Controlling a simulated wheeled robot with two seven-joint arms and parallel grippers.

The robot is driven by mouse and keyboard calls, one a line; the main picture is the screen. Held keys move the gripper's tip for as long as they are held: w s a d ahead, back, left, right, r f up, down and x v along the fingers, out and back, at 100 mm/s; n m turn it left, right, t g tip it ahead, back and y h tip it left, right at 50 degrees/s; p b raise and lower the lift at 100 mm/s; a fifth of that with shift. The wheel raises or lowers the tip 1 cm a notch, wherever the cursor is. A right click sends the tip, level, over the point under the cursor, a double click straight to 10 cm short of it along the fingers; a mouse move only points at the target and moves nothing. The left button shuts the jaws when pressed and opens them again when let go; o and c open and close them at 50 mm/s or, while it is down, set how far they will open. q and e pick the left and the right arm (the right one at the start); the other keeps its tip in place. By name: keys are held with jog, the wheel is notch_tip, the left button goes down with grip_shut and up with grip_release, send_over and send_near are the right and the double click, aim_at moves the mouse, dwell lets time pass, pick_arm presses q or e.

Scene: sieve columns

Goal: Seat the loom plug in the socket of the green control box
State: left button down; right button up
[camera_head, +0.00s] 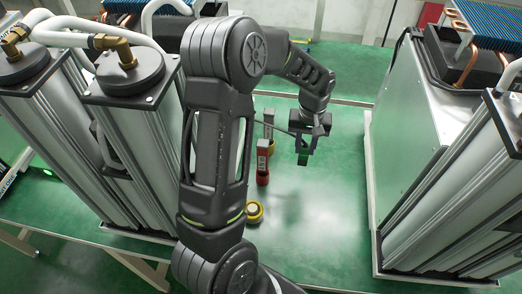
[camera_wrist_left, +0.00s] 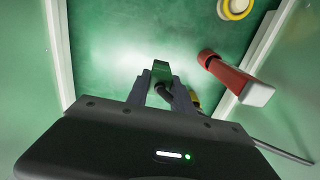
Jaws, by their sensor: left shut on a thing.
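My left gripper (camera_head: 306,136) hangs above the green tabletop, right of the red item. It is shut on a small green piece with a dark curved lead, which looks like the loom plug (camera_head: 303,157). In the left wrist view, the plug (camera_wrist_left: 160,72) sticks out past the fingertips of my left gripper (camera_wrist_left: 166,92), with the dark lead curving between the fingers. The plug looks clear of the table, though the gap is hard to judge. I cannot make out the green control box or its socket in either view. My right gripper is not in view.
A red item (camera_head: 263,165) with a pale end stands left of the gripper, and a yellow roll (camera_head: 254,212) lies nearer. Tall metal columns (camera_head: 120,130) stand left; a white cabinet (camera_head: 412,130) and more columns stand right.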

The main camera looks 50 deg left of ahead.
aim_at(303, 156)
pick_arm(q)
jog(key=shift+r, duration=0.1)
notch_tip(303, 156, down, 5)
jog(key=shift+f+b, duration=0.1)
jog(key=shift+b, duration=1)
jog(key=shift+f+b, duration=1.4)
jog(key=shift+f, duration=1)
jog(key=shift+f, duration=0.15)
jog(key=c, duration=1.1)
grip_release()
